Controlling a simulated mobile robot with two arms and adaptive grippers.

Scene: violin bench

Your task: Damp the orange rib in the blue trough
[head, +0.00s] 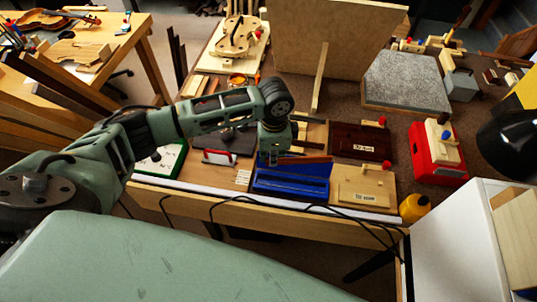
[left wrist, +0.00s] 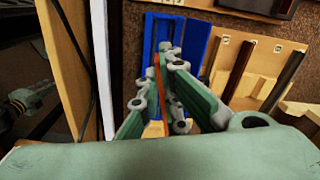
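The blue trough (head: 290,190) lies near the front edge of the bench, its long side along the edge. It also shows in the left wrist view (left wrist: 194,45). My left gripper (head: 272,158) points down at the trough's left part. In the left wrist view its fingers (left wrist: 163,72) are close together around a thin orange strip, the orange rib (left wrist: 160,85). My right gripper is not in view.
A dark brown box (head: 358,140) and slotted wooden board (left wrist: 255,65) lie behind. A red box (head: 438,155) stands farther right. Black cables (head: 250,199) cross the front edge.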

